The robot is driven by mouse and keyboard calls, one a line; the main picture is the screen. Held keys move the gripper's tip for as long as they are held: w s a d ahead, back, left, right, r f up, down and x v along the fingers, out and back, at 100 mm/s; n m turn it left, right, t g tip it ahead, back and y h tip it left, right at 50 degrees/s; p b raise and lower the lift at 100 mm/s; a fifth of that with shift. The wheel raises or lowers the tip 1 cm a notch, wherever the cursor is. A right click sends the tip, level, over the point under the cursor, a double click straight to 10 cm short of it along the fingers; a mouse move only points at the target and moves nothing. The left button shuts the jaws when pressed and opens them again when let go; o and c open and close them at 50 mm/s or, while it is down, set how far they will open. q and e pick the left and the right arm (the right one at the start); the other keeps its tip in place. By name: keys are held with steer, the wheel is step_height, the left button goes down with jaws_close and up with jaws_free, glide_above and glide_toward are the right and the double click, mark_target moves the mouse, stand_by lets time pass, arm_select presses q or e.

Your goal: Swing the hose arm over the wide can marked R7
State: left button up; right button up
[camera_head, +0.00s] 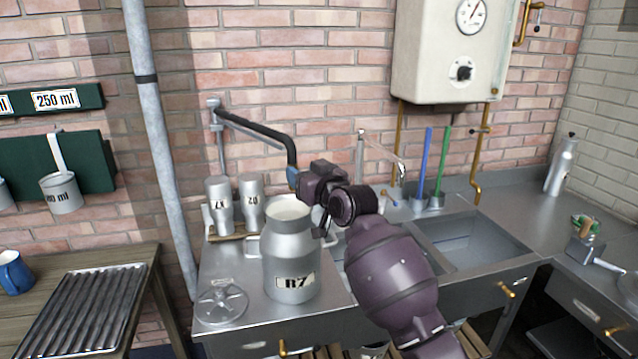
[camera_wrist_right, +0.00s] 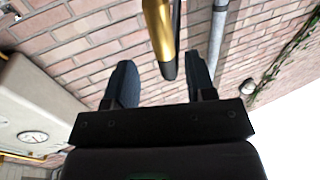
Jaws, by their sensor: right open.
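The wide can marked R7 (camera_head: 290,262) stands upright on the steel counter, its mouth open at the top. The black hose arm (camera_head: 258,130) runs from a wall bracket above and behind the can, then bends down at its end. My right gripper (camera_head: 293,179) is at that lower end, above the can's mouth. In the right wrist view my right gripper (camera_wrist_right: 161,75) is open, with its fingers apart. A brass-and-black tube (camera_wrist_right: 158,28) shows between and beyond them; it looks like the hose arm's end. Contact cannot be told. My left gripper is not in view.
Two narrower cans (camera_head: 251,202) stand behind R7 on the left. A round metal lid (camera_head: 222,304) lies at the front left of the counter. The sink basin (camera_head: 465,243) is on the right. A white boiler (camera_head: 447,55) hangs above the sink.

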steer(key=v, duration=0.6)
steer(key=shift+r, duration=0.1)
stand_by(0.3)
steer(key=s+d+r+m+t+h, duration=0.1)
steer(key=d+t, duration=0.2)
steer(key=d, duration=0.2)
steer(key=s+d+f+m+h, duration=0.25)
steer(key=s+d+f, duration=0.25)
steer(key=d+f, duration=0.3)
steer(key=s+d+f+m+h, duration=0.1)
steer(key=s+d+f+h, duration=0.4)
steer(key=f, duration=0.6)
steer(key=s+d+f+g, duration=0.2)
steer(key=s+d+f, duration=0.2)
steer(key=s+f, duration=0.3)
steer(key=s+d+f+m+g+h, duration=0.1)
steer(key=s+d+f+g, duration=0.1)
steer(key=s+d+f, duration=0.2)
steer(key=s+d+f+g+h, duration=0.1)
steer(key=s+d+f, duration=0.3)
steer(key=s+f, duration=0.7)
steer(key=s, duration=0.3)
steer(key=shift+s+d+m+g, duration=0.15)
steer(key=shift+d+m+g, duration=0.1)
steer(key=shift+m+g, duration=0.15)
